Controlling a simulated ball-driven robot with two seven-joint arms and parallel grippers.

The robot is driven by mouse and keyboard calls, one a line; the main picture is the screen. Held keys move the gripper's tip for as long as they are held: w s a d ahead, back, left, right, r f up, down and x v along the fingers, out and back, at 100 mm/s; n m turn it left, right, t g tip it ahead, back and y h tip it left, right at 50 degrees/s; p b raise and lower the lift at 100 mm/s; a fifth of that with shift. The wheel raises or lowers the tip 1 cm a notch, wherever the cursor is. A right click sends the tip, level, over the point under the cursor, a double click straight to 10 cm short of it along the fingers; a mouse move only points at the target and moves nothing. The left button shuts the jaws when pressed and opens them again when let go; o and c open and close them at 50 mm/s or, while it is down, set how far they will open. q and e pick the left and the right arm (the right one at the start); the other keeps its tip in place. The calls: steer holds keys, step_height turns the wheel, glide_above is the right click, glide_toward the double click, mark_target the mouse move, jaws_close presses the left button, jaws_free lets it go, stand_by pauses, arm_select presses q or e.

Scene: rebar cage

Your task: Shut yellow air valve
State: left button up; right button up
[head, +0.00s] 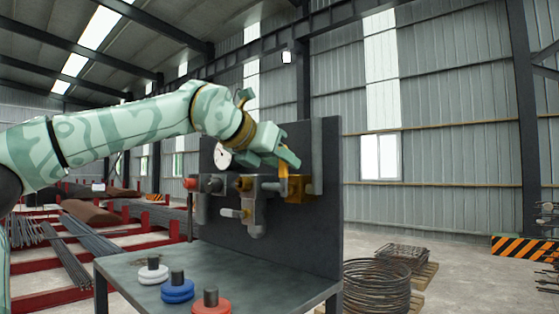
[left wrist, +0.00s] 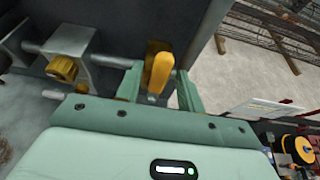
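The yellow air valve's handle (head: 283,172) is at the right part of the pipework on the dark upright panel, next to a yellow block (head: 298,188). My left gripper (head: 287,155) reaches in from the left and is at the top of this handle. In the left wrist view the yellow handle (left wrist: 161,72) stands between the two fingers of my left gripper (left wrist: 159,85). The fingers are apart, with gaps showing beside the handle. The fingers partly hide the handle in the head view. My right gripper is in neither view.
A round gauge (head: 222,155), a red fitting (head: 190,183) and a grey lever (head: 229,213) are left of the valve. White (head: 152,274), blue (head: 177,291) and red (head: 210,307) discs with dark posts stand on the table (head: 125,266). A wire coil (head: 377,287) lies right.

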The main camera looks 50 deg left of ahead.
arm_select(q)
steer(key=b+v, duration=0.3)
steer(key=v, duration=1.3)
steer(key=shift+s, duration=0.2)
steer(key=shift+w, duration=0.1)
